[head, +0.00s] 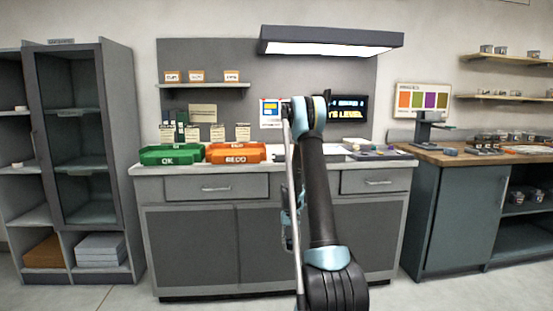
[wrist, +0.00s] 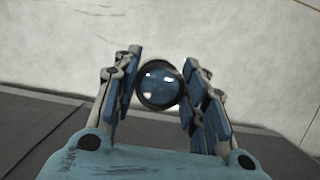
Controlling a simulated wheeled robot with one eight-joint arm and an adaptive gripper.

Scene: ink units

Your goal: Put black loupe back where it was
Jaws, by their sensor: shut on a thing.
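My gripper (wrist: 160,95) is shut on the black loupe (wrist: 140,92) in the wrist view. The loupe is a round dark ring with a bluish glossy lens, held between the two fingers. A pale surface shows behind it, with a dark grey area below. In the head view my arm rises in front of the grey workbench (head: 146,167), and the loupe cannot be made out there.
A green tray (head: 170,160) and an orange tray (head: 235,158) stand on the bench's left half. Small items lie at its right end (head: 385,155). A lamp (head: 330,48) hangs above. A grey cabinet (head: 118,130) stands left, a wood-topped counter (head: 440,158) right. Open floor lies in front.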

